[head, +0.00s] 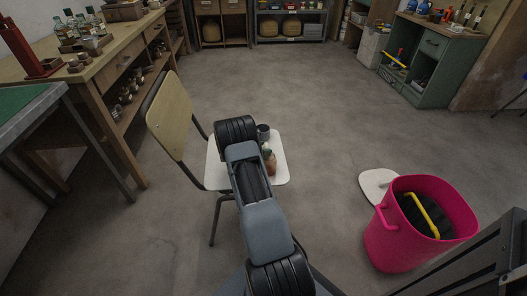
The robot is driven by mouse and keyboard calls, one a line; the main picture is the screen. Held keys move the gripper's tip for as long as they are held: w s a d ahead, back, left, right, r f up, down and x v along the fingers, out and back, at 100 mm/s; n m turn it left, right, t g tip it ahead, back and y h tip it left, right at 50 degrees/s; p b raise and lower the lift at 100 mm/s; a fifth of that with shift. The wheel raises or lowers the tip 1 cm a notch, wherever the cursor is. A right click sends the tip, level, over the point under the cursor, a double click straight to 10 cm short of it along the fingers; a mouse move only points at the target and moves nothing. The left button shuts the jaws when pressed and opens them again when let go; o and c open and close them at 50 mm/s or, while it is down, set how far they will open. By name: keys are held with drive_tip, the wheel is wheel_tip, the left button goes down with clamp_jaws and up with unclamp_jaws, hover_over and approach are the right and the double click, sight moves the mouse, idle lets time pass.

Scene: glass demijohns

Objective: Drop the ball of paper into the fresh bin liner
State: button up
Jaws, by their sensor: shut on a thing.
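The pink bin (405,238) stands on the floor at the right. Something black, which looks like a liner (413,214), lies inside it, with a curved yellow strip (425,215) across it. I cannot tell how the black thing is fitted. My arm reaches forward over the chair in the middle, left of the bin. I see no ball of paper anywhere in this view.
A white flat piece (376,186) lies beside the bin. A wooden bench (95,72) lines the left. Open floor lies beyond.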

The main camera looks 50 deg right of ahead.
sight(263, 146)
wheel_tip(263, 146, up, 9)
drive_tip(key=p, duration=0.2)
drive_tip(key=shift+f+p, duration=0.1)
drive_tip(key=shift+p, duration=0.2)
